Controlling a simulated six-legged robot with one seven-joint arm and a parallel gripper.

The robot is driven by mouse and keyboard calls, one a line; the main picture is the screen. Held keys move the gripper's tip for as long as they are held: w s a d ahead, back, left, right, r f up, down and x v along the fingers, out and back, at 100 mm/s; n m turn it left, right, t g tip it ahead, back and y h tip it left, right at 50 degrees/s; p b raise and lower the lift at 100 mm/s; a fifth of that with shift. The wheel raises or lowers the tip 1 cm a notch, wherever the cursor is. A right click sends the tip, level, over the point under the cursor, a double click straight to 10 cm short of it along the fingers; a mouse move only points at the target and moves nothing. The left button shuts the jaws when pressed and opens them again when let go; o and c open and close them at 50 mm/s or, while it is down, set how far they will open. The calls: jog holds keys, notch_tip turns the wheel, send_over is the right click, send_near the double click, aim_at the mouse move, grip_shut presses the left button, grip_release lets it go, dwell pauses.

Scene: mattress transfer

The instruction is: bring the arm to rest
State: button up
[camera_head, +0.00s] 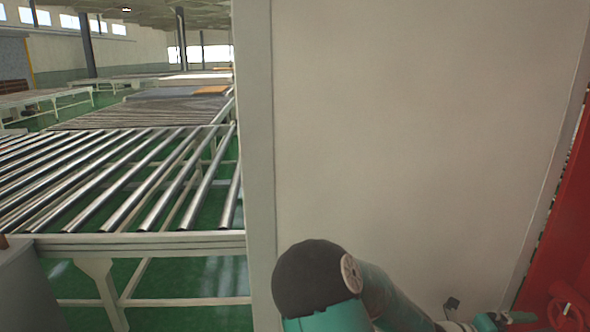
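My arm shows at the bottom of the head view, with a black rounded joint and teal links. It is bent and runs right along the bottom edge, in front of a large pale panel (420,150). Its far end, with small teal and grey parts, is at the lower right, partly cut off by the frame edge. My gripper's fingers cannot be made out there, nor whether they hold anything.
A metal roller conveyor (125,239) stands at the left, its rollers over a green floor (180,278). A mattress-like slab (175,93) lies further back. A red structure (560,240) with a red valve-like wheel (570,307) stands at the right, close to the arm's far end.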

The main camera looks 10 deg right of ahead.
jog(key=w+a+f+m+t+y, duration=0.15)
jog(key=a+m+y, duration=0.75)
jog(key=a+m, duration=0.95)
jog(key=s+a+r+m+t+y, duration=0.1)
jog(key=a+r+m, duration=0.3)
jog(key=a, duration=0.4)
jog(key=s+a+r+m+t+y, duration=0.1)
jog(key=a+r+m+t+y, duration=0.3)
jog(key=a, duration=0.4)
jog(key=s+a+r+m+t+y, duration=0.1)
jog(key=a+r+m+t+y, duration=0.1)
jog(key=a+r+m, duration=0.3)
jog(key=a+m, duration=0.2)
jog(key=a, duration=0.1)
jog(key=shift+r, duration=0.4)
jog(key=shift+t, duration=0.25)
